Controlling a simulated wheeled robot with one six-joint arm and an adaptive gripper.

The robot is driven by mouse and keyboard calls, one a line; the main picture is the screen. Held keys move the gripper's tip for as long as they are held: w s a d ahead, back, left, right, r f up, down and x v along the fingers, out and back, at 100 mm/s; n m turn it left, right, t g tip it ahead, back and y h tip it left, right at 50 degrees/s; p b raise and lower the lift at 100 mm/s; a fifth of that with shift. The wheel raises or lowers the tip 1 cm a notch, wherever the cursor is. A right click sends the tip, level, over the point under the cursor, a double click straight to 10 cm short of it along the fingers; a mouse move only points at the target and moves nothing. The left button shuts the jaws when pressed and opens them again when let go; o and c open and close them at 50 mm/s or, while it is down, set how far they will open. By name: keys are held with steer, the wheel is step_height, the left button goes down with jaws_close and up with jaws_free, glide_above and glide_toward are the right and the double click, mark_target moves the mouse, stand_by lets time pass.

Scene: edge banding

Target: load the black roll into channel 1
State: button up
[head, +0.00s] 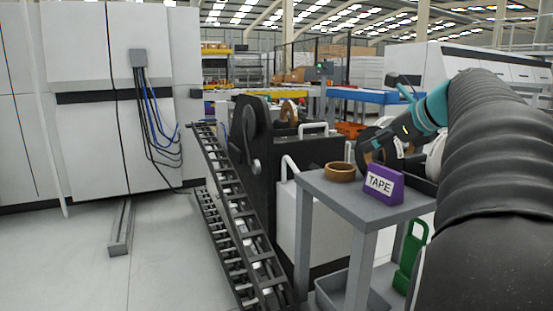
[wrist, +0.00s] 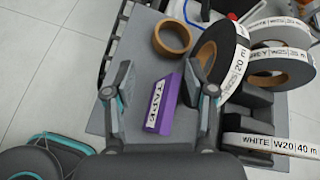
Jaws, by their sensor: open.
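In the wrist view, a dark roll (wrist: 207,54) with a white label reading "W25 | 20 m" stands on edge beside the right finger. The finger hides the start of its label, so I cannot read its colour name. My gripper (wrist: 160,82) is open and empty, its fingers apart above the grey table; it also shows in the head view (head: 376,150). A purple block marked TAPE (wrist: 163,104) shows between the fingers. A dark machine (head: 283,150) stands left of the table in the head view. I cannot make out which part is channel 1.
A brown tape ring (wrist: 172,38) lies on the grey table (head: 335,189) near the TAPE block (head: 384,184). Grey-labelled (wrist: 281,66) and white-labelled (wrist: 268,140) rolls stand at the right. A slanted roller conveyor (head: 235,215) runs left of the machine; floor further left is open.

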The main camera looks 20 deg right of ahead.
mark_target(374, 131)
steer(key=s+d+r+m+t, duration=0.1)
steer(key=d+r+m+t, duration=0.15)
steer(key=d+m, duration=0.45)
steer(key=w+f, duration=0.1)
steer(key=w, duration=0.3)
steer(key=w+f+n+b, duration=0.1)
steer(key=w, duration=0.3)
steer(key=w+d+f+n+b, duration=0.1)
steer(key=w, duration=0.3)
steer(key=shift+w+f+g+h, duration=0.3)
steer(key=shift+f+g, duration=0.05)
jaws_close()
